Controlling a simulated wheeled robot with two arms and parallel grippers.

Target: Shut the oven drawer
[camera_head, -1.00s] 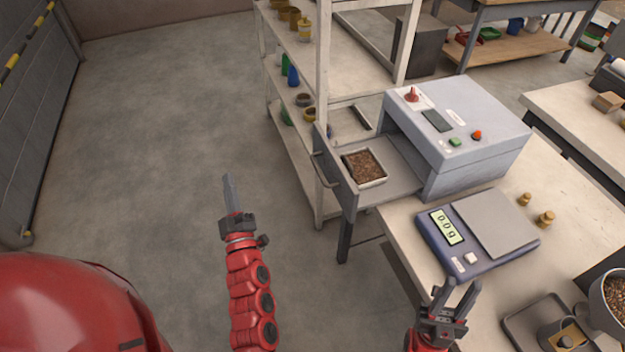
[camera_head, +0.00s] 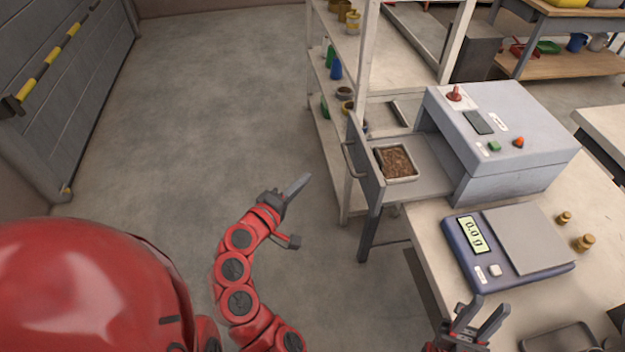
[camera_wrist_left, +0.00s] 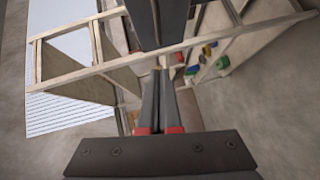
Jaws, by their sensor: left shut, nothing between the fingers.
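The oven (camera_head: 500,135) is a grey box on the bench, with a red-knobbed lever and buttons on top. Its drawer (camera_head: 425,180) is pulled out to the left, with a handle (camera_head: 349,161) on its front panel. A tray of brown pellets (camera_head: 397,162) sits in the drawer. My left gripper (camera_head: 297,187) is shut and empty, to the left of the drawer front and apart from it. The left wrist view shows its closed fingers (camera_wrist_left: 160,100). My right gripper (camera_head: 481,318) is open and empty over the bench's front, below the scale.
A blue scale (camera_head: 476,264) reading 0.0 g stands in front of the oven, with small brass weights (camera_head: 585,242) to its right. A shelf rack (camera_head: 347,100) with jars and bottles stands behind the drawer. The floor (camera_head: 210,120) on the left is clear.

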